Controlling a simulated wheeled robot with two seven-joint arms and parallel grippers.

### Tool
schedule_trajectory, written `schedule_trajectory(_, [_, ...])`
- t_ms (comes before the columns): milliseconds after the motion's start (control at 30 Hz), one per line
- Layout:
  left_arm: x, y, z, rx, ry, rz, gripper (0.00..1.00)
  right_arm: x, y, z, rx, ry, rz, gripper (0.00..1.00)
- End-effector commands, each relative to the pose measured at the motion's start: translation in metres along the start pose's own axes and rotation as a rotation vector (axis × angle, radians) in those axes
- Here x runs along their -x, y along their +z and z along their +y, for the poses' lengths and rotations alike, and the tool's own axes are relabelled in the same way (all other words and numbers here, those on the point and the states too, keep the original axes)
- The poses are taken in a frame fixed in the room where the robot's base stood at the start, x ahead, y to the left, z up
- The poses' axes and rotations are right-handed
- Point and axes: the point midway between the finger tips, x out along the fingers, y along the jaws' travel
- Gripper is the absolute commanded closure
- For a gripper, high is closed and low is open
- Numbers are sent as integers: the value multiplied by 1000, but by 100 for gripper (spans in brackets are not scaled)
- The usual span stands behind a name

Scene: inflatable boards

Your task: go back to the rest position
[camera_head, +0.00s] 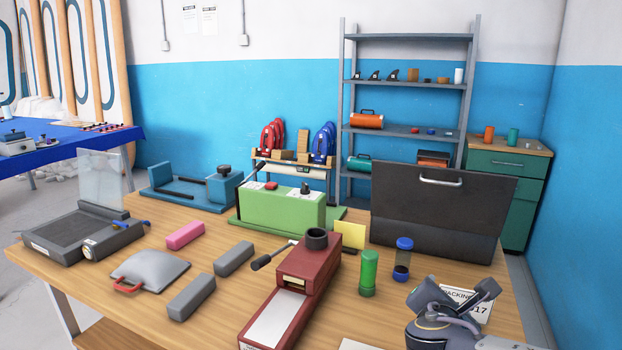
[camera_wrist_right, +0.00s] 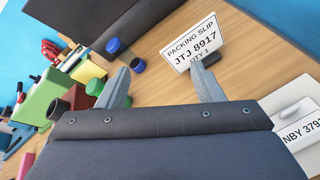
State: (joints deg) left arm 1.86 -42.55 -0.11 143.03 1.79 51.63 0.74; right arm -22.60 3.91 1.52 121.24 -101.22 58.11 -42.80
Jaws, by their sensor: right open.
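My right gripper (camera_head: 452,296) is over the front right of the wooden table (camera_head: 222,237) in the head view. In the right wrist view my right gripper (camera_wrist_right: 163,86) has its two fingers wide apart, with only bare table showing between them. Nothing is held in it. A packing slip card (camera_wrist_right: 190,45) reading JTJ 8917 stands beyond the fingers. In the head view this packing slip (camera_head: 478,303) is partly hidden behind the gripper. My left gripper is not in the head view.
A green cylinder (camera_head: 368,273) and a blue-capped clear tube (camera_head: 402,258) stand left of my right gripper. A dark case (camera_head: 440,212) stands behind them. A red device (camera_head: 290,300), grey blocks (camera_head: 191,297) and a grey pouch (camera_head: 150,269) lie further left.

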Motion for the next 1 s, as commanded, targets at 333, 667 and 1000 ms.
schedule_trajectory(333, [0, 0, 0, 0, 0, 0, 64, 69, -40, -163, -1042, -579, 266, 39])
schedule_trajectory(667, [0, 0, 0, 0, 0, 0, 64, 153, -98, -182, -1910, -1009, 429, 39])
schedule_trajectory(1000, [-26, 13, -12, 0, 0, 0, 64, 174, -140, -180, -2294, -1211, 510, 39])
